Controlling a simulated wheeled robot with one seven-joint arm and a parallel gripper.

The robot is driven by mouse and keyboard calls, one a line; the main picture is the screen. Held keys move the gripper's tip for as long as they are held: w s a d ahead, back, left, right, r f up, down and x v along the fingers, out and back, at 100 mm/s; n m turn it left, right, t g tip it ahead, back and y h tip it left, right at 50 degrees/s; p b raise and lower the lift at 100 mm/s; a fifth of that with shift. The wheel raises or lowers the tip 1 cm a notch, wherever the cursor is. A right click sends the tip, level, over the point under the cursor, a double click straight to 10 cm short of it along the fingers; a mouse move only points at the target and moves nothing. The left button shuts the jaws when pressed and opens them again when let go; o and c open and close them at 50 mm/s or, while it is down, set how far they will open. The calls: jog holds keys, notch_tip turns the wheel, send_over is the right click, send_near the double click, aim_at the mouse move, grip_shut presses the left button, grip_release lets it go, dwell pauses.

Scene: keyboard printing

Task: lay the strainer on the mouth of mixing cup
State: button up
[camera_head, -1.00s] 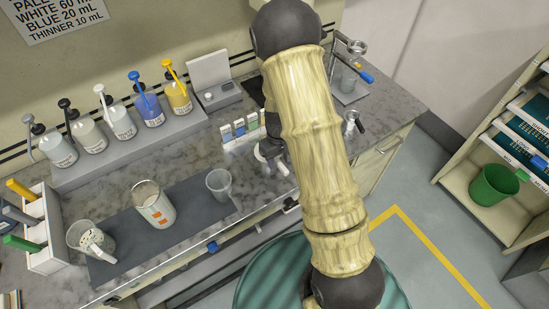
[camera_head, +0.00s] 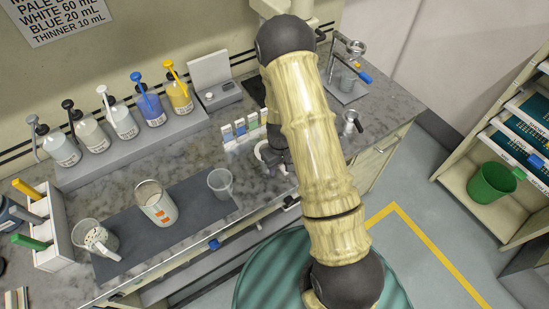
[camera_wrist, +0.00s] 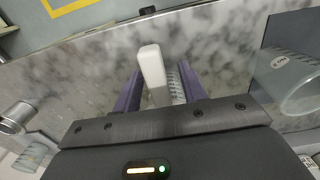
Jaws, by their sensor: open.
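My gripper (camera_wrist: 159,72) is open, with one purple finger on each side of the handle and gaps visible. In the head view my gripper (camera_head: 276,160) is mostly hidden behind my arm. The mixing cup, seemingly the clear empty cup (camera_head: 221,184), stands upright on the dark mat, left of my gripper. It also shows at the right of the wrist view (camera_wrist: 300,88).
A labelled can (camera_head: 155,203) and a cup with a white handle (camera_head: 97,240) stand left of the clear cup. Pump bottles (camera_head: 122,120) line the back shelf. A small card rack (camera_head: 244,132) stands behind my gripper. A metal cup (camera_head: 350,121) is to the right.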

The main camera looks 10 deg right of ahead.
grip_shut()
jog(key=shift+r, duration=0.2)
notch_tip(320, 180, up, 10)
jog(key=b, duration=0.2)
jog(key=shift+f+b, duration=0.15)
jog(key=shift+b, duration=0.25)
jog(key=c, duration=0.7)
grip_release()
grip_shut()
jog(key=shift+f, duration=0.1)
